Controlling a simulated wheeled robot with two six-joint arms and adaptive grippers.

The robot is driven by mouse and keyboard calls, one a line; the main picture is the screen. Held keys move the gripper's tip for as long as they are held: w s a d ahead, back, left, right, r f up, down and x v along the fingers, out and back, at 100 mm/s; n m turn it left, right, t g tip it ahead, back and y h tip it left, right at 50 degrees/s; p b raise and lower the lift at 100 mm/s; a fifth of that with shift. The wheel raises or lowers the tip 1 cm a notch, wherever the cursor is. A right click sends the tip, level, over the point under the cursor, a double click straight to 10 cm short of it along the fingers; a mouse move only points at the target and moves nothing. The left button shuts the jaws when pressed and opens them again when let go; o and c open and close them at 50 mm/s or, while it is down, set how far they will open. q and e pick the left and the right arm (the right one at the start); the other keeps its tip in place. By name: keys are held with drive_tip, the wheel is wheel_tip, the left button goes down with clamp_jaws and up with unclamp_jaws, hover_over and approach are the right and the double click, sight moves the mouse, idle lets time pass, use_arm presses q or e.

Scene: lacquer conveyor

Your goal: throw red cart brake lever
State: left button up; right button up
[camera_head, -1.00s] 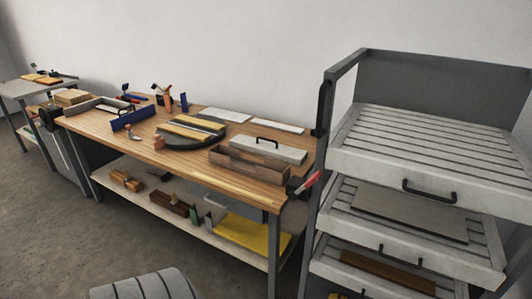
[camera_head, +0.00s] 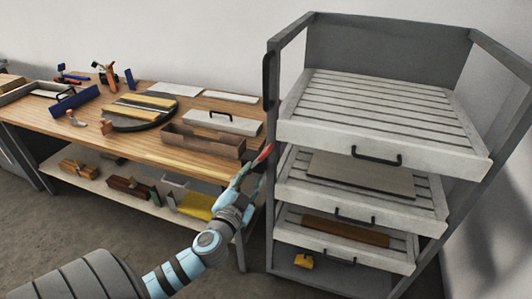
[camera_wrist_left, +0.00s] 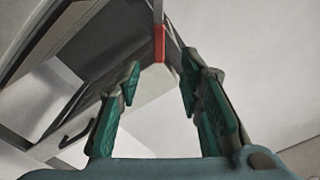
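The red brake lever (camera_head: 265,152) sticks out on the left side of the grey cart (camera_head: 384,45), at about the height of its upper trays. In the left wrist view the red lever (camera_wrist_left: 159,43) shows just beyond the fingertips, roughly centred between them. My left gripper (camera_head: 248,172) is just below the lever in the head view. In the left wrist view its green-padded fingers (camera_wrist_left: 160,82) are apart with nothing between them. I cannot tell whether a finger touches the lever. My right gripper is not in view.
The cart holds slatted trays with black handles (camera_head: 377,157). A wooden workbench (camera_head: 190,150) with tools and a wooden box (camera_head: 203,140) stands to the left, with a lower shelf (camera_head: 100,190). My left arm passes in front of the bench's right end.

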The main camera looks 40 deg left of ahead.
sight(264, 157)
use_arm(q)
drive_tip(key=x, duration=1.1)
drive_tip(key=shift+w+a+p, duration=0.1)
drive_tip(key=shift+w+p, duration=0.25)
drive_tip(key=shift+w, duration=0.05)
clamp_jaws()
